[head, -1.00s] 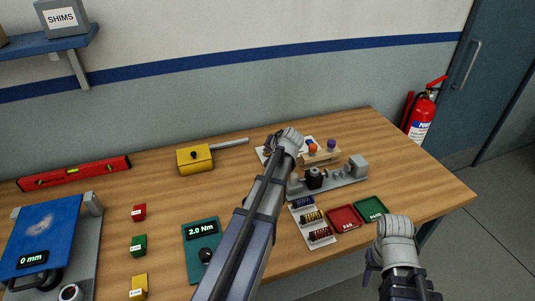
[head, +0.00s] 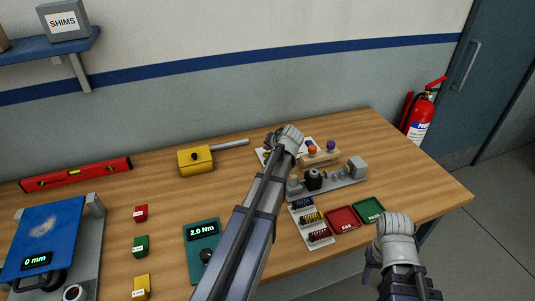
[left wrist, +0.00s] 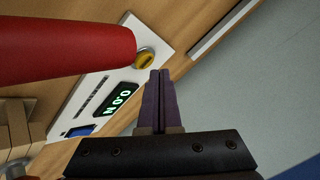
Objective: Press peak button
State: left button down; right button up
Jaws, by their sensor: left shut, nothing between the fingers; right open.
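In the left wrist view, a white panel (left wrist: 152,32) carries a round yellow button (left wrist: 146,60) in a grey ring, a display (left wrist: 119,100) reading 0.0 N and a blue part (left wrist: 78,131). I cannot read a label on the button. My left gripper (left wrist: 159,74) is shut and empty, its tips beside the button; contact cannot be told. In the head view, my left gripper (head: 272,142) hides much of the white panel (head: 262,156). My right gripper (head: 370,266) is open and empty past the table's front right edge.
A large red cylinder (left wrist: 60,45) fills the upper left of the wrist view. The table's back right is clear.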

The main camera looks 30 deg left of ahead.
pick_arm(q)
jog(key=shift+r+p, duration=2.55)
jog(key=shift+r, duration=0.05)
jog(key=shift+f, duration=0.1)
